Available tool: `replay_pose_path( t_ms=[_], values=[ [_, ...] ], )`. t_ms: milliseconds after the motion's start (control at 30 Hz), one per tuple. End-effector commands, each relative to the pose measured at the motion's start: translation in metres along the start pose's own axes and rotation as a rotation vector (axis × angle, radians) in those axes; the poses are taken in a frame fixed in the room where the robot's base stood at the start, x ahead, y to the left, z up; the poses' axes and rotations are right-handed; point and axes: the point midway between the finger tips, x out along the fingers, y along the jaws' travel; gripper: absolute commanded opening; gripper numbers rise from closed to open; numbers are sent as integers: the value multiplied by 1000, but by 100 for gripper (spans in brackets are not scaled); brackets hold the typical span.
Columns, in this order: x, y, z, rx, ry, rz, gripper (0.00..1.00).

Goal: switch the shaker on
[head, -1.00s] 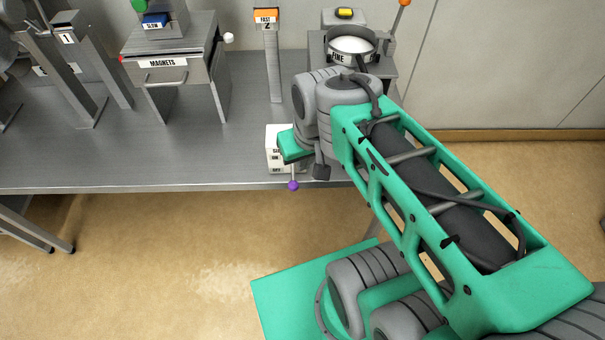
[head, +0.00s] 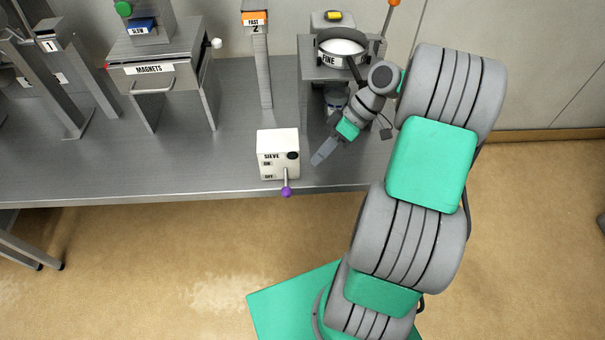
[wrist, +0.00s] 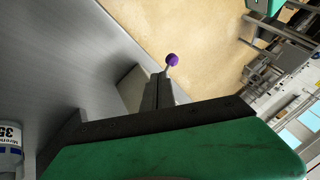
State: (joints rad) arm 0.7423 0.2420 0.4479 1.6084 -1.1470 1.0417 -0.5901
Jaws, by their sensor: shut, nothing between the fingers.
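The white switch box (head: 278,146), labelled SIEVE with ON above OFF, stands near the front edge of the bench. Its lever ends in a purple knob (head: 286,192), low at the front, below the OFF label. The sieve shaker (head: 341,47), marked FINE, stands behind it to the right. My gripper (head: 317,158) is shut and empty, just right of the box and apart from it in the head view. In the wrist view the purple knob (wrist: 172,59) shows just beyond my shut fingertips (wrist: 160,80); contact cannot be told.
The metal bench (head: 150,175) has bare room left of the box. The MAGNETS unit (head: 160,75) and a post marked FAST 2 (head: 257,60) stand behind. A labelled container (wrist: 10,145) shows at the left of the wrist view.

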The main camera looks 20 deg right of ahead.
Motion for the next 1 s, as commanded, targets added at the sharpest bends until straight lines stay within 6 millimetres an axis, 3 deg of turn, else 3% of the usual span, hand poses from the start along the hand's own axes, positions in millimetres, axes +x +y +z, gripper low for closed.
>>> replay_pose_path(
  t_ms=[500,667,1000],
  values=[
    [88,-1,0,0,-2,-2,0],
    [98,-1,0,0,-1,0,0],
    [98,-1,0,1,-2,-2,0]
  ],
)
